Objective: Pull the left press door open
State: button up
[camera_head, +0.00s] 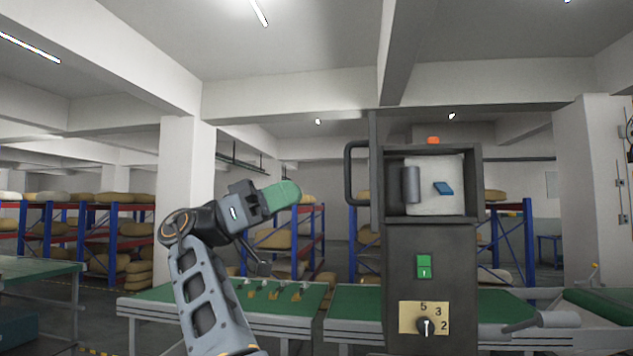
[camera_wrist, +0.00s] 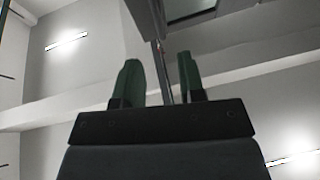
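The press (camera_head: 432,262) is a dark grey cabinet right of centre in the head view. Its upper chamber is uncovered and shows a grey cylinder and a blue block (camera_head: 443,188) inside. The door (camera_head: 374,172) stands at the chamber's left side and shows nearly edge-on, swung out. A dark D-shaped handle (camera_head: 349,188) sticks out to its left. My gripper (camera_head: 292,192) is left of the handle, apart from it in the picture, pointing right. In the wrist view my gripper (camera_wrist: 161,78) has its green fingers spread; a thin bar shows between them, farther off, and I cannot tell which part it is.
Below the chamber are a green switch (camera_head: 424,266) and a numbered dial (camera_head: 425,318). Green-topped conveyors (camera_head: 300,297) run behind my arm and the press. Racks (camera_head: 122,235) with yellowish rounds stand farther back. A white pillar (camera_head: 187,160) is behind my arm.

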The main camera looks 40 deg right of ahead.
jog(key=shift+v, duration=1.6)
